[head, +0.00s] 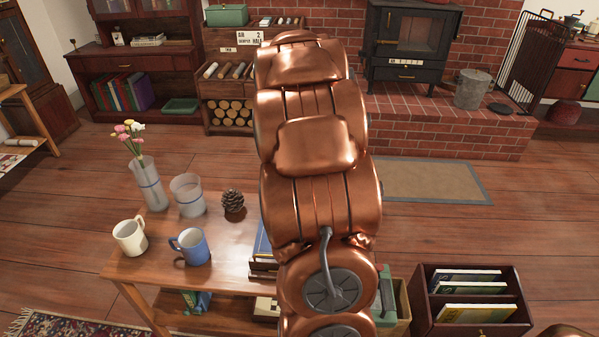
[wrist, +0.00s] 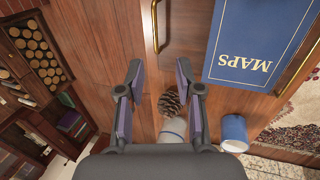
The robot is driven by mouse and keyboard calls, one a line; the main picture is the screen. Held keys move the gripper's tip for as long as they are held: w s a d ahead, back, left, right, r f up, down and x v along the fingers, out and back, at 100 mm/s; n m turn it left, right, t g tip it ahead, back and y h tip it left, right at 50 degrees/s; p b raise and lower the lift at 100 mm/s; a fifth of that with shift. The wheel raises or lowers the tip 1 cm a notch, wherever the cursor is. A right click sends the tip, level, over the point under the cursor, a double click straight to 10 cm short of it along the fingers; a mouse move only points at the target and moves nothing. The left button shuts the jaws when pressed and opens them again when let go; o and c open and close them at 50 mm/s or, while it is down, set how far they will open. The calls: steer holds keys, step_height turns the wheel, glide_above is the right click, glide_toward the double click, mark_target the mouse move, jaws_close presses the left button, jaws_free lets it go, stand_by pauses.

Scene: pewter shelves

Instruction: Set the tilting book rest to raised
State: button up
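A blue book marked MAPS (wrist: 245,45) lies on a brown wooden surface (wrist: 185,35) in the wrist view. A brass bar (wrist: 155,25) stands left of the book, and another brass piece (wrist: 300,62) shows to its right. I cannot tell for sure where the book rest ends and the table begins, or its tilt. In the head view my arm hides most of this; only a blue edge (head: 262,242) shows beside it. My gripper (wrist: 160,68) is open and empty, its fingers apart, below the brass bar in the wrist view. The head view does not show the gripper.
On the table (head: 225,275) stand a pine cone (head: 232,201), blue mug (head: 190,246), cream mug (head: 130,236), glass (head: 188,195) and flower vase (head: 148,183). The pine cone (wrist: 170,103) is near my fingers. A book crate (head: 470,300) stands right of the table.

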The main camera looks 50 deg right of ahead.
steer(key=v, duration=1.1)
steer(key=shift+r, duration=0.15)
steer(key=shift+a, duration=0.1)
stand_by(0.3)
